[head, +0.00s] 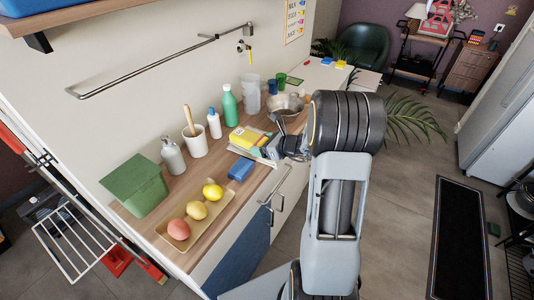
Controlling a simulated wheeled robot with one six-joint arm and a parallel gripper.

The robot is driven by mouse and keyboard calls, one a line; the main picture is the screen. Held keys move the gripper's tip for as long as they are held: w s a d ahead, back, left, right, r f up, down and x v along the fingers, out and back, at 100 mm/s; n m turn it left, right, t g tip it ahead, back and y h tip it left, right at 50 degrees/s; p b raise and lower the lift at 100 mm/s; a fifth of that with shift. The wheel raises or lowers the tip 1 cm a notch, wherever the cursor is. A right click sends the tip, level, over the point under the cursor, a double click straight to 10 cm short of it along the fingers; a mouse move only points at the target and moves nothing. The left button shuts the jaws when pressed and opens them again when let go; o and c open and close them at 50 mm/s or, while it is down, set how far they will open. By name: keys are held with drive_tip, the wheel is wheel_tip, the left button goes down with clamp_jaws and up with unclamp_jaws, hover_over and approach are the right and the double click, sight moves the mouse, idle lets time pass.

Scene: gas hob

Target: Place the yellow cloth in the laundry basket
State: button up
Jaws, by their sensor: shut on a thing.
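A yellow folded piece, which looks like the yellow cloth (243,137), is over the wooden counter, on or just above a small pile of pale and grey-green folded pieces (262,153). My gripper (272,143) reaches in from the right and is at the right edge of this yellow piece. It is shut on it, though the fingertips are small and partly hidden by my arm. I cannot tell whether the cloth is lifted clear of the pile. No laundry basket can be made out in this view.
A blue block (240,169) and a tan tray (196,219) with fruit are in front. A green lidded bin (137,186), soap dispenser (172,155), utensil crock (195,142), bottles and a metal pot (286,106) crowd the counter. Floor on the right is open beside a dark mat (460,240).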

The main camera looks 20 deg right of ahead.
sight(267, 163)
drive_tip(key=shift+d+f, duration=0.9)
drive_tip(key=shift+f, duration=0.15)
wheel_tip(267, 163, down, 3)
drive_tip(key=shift+d+f+p, duration=0.15)
drive_tip(key=shift+p, duration=0.15)
drive_tip(key=shift+f, duration=0.15)
drive_tip(key=shift+f+b, duration=0.35)
drive_tip(key=shift+b, duration=0.15)
drive_tip(key=shift+s+f, duration=0.1)
drive_tip(key=shift+f, duration=0.1)
drive_tip(key=o, duration=1)
drive_tip(key=shift+c, duration=0.2)
